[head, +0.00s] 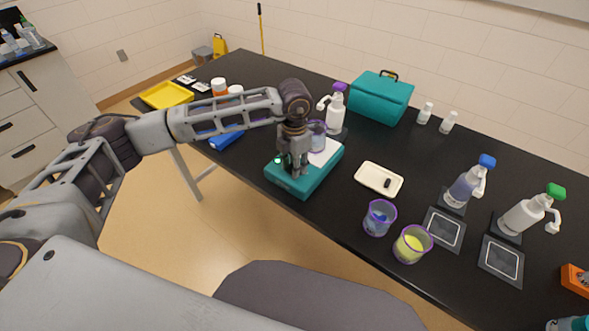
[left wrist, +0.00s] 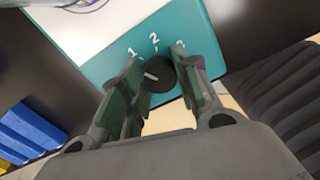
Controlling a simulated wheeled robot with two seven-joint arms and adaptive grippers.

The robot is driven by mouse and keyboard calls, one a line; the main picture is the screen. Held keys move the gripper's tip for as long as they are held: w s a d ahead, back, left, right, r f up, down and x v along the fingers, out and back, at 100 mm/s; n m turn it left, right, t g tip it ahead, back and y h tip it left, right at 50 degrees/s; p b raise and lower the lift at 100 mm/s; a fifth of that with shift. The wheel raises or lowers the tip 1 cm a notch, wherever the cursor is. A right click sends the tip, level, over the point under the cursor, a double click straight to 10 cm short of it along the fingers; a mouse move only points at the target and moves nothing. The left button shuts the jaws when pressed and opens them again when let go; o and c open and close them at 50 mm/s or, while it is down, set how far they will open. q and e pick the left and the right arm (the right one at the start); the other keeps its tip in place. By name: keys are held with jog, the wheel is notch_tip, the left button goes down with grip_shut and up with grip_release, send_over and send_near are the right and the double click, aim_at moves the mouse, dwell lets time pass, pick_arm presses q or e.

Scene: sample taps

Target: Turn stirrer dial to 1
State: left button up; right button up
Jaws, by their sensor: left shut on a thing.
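The teal stirrer (head: 313,178) stands near the table's front edge, with a white top plate and a clear beaker (head: 317,128) on it. In the left wrist view its teal front (left wrist: 108,62) bears the printed numbers 1 and 2, and a third number partly hidden by a finger. The black dial (left wrist: 160,84) has a short white mark that slants towards the left, on the side of the 1. My left gripper (head: 291,172) reaches down over the stirrer's front. In the left wrist view its green-padded fingers (left wrist: 158,92) are shut on the dial's sides. My right gripper is not in view.
A white tray (head: 367,184) with a small dark item lies right of the stirrer. Beakers with blue (head: 379,219) and yellow (head: 411,245) contents stand near the front edge. A spray-type bottle (head: 335,115) stands behind the stirrer, and a blue item (head: 226,140) lies left.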

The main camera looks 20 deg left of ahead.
pick_arm(q)
jog(key=shift+m+b, duration=0.55)
jog(key=shift+m, duration=0.15)
jog(key=o, duration=1.1)
jog(key=shift+c, duration=0.2)
notch_tip(320, 180, up, 12)
dwell(0.7)
